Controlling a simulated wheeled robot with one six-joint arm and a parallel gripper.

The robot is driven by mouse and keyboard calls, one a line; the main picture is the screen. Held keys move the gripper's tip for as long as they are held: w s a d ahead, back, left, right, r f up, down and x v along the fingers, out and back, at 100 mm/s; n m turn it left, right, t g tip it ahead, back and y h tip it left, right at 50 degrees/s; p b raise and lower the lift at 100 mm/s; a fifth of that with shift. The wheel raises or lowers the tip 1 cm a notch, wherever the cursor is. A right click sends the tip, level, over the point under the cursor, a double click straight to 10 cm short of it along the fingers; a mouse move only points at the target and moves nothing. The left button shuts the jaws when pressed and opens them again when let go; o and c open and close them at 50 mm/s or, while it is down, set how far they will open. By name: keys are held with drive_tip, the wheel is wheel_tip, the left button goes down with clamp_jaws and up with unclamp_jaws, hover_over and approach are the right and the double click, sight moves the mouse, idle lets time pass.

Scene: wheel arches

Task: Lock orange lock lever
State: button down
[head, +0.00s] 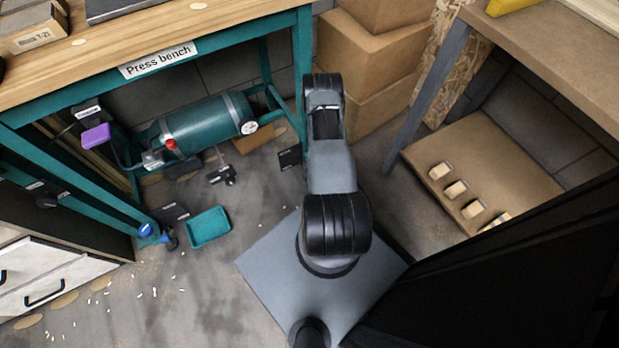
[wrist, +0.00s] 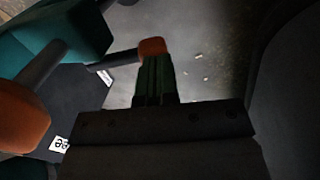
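Two levers with orange ends on dark stems show in the wrist view. A large orange end (wrist: 20,118) is at the left, and a smaller orange end (wrist: 152,47) is near the upper middle. The frames do not make clear which is the lock lever. My gripper (wrist: 154,62) points up from the bottom, its fingers together. Its tips meet the edge of the smaller orange end in the picture; I cannot tell whether they touch. Nothing shows held between the fingers. In the head view my gripper and the orange levers cannot be made out.
A dark panel (wrist: 85,100) with partly hidden white labels lies behind the levers; a teal body (wrist: 75,28) is at upper left. In the head view, the Press bench (head: 200,30) has a teal tank (head: 200,122) beneath it. Cardboard boxes (head: 365,60) stand beyond my arm.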

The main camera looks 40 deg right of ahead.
idle(0.3)
drive_tip(key=shift+r+p, duration=0.95)
drive_tip(key=shift+r, duration=0.3)
drive_tip(key=s+r+p, duration=0.3)
drive_tip(key=r+p, duration=0.2)
drive_tip(key=r, duration=0.7)
drive_tip(key=shift+s+a+r+p, duration=0.15)
drive_tip(key=shift+s+a+p, duration=0.15)
drive_tip(key=shift+a, duration=0.1)
drive_tip(key=shift+w+r, duration=0.1)
